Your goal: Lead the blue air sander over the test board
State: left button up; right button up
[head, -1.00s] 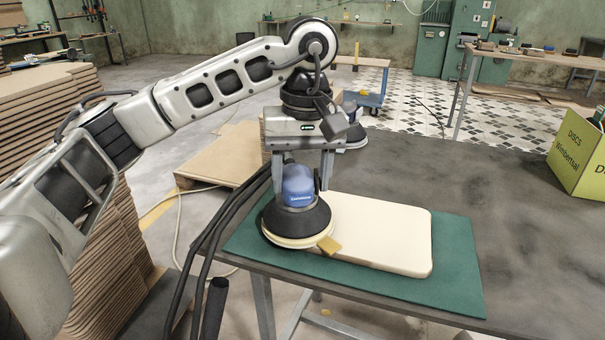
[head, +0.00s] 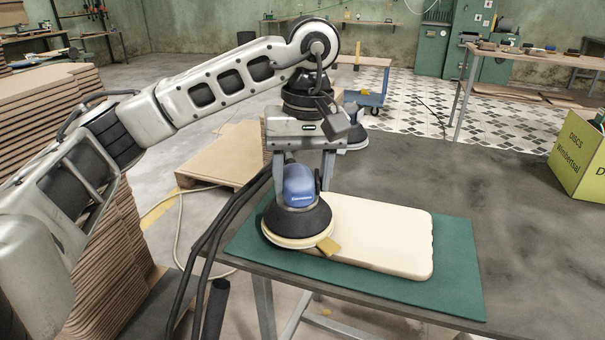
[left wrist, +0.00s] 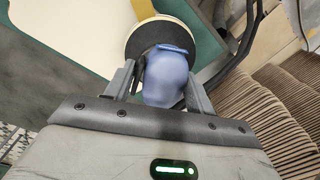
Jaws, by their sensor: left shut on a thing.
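The blue air sander (head: 299,190) sits on the left end of the cream test board (head: 385,235), its round pad overhanging the board's left edge. The board lies flat on a green mat (head: 455,285). My left gripper (head: 302,182) comes from above and is shut on the sander's blue body. In the left wrist view the sander (left wrist: 166,78) shows between the two fingers (left wrist: 160,85), with part of the board (left wrist: 85,30) beyond it. A small yellow tab (head: 328,246) shows at the pad's front edge. My right gripper is not in view.
The dark table (head: 510,220) has free room right of and behind the mat. A yellow-green box (head: 575,155) labelled DISCS stands at its right side. Another sander (head: 355,135) shows partly behind my gripper. Dark hoses (head: 225,225) hang past the table's left edge. Stacked boards (head: 105,270) stand at left.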

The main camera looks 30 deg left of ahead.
pick_arm(q)
jog(key=shift+r, duration=0.6)
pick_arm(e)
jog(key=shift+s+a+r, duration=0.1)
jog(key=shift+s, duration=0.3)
pick_arm(q)
notch_tip(320, 180, up, 2)
jog(key=shift+r+p, duration=0.25)
jog(key=shift+p, duration=0.95)
notch_tip(320, 180, up, 4)
jog(key=p, duration=0.3)
jog(key=shift+f, duration=0.2)
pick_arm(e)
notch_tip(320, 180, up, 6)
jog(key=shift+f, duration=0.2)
